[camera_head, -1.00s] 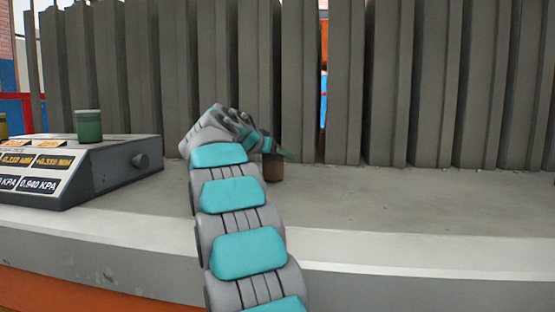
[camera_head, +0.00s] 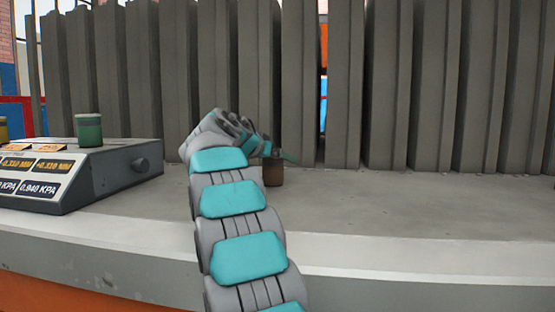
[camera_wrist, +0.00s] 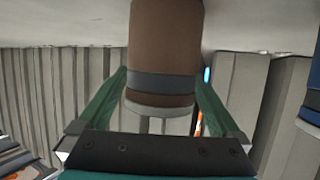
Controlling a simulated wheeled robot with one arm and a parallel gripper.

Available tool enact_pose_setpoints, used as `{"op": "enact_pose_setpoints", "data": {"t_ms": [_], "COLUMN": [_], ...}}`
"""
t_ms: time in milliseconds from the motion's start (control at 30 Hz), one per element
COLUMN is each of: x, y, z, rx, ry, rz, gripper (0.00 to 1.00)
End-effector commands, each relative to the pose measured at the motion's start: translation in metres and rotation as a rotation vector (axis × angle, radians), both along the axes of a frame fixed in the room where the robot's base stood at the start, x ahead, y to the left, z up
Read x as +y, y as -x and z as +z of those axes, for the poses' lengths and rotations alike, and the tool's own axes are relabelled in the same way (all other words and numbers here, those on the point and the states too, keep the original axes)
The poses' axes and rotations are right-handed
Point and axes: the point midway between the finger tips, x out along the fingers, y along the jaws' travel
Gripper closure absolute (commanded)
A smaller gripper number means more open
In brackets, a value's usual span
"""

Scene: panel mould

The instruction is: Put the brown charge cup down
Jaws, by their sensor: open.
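The brown charge cup (camera_head: 273,172) stands upright on the grey ledge (camera_head: 400,212), in front of the grey panels. In the wrist view, which looks upside down, the brown cup (camera_wrist: 165,40) shows a dark grey band and a pale rim. My gripper (camera_head: 284,157) is at the cup's upper part, with its green fingers on either side of it. In the wrist view my gripper (camera_wrist: 161,76) is open around the cup. Any gap between fingers and cup is too small to tell. The cup's base is cut off in the wrist view.
A grey console (camera_head: 95,178) with number displays sits at the left, with a green cup (camera_head: 88,130) on top and a yellowish one (camera_head: 3,130) at the picture's edge. Tall grey panels (camera_head: 440,85) line the back. The ledge to the right is clear.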

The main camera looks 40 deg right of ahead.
Motion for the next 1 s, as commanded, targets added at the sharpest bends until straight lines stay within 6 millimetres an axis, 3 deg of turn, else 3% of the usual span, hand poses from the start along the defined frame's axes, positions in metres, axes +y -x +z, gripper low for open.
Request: {"op": "enact_pose_setpoints", "data": {"t_ms": [500, 1000], "x": [0.063, 0.066], "y": [0.020, 0.021], "z": [0.028, 0.029], "rx": [-0.001, 0.000], "ry": [0.002, 0.000], "rz": [0.001, 0.000], "gripper": [0.00, 0.00]}}
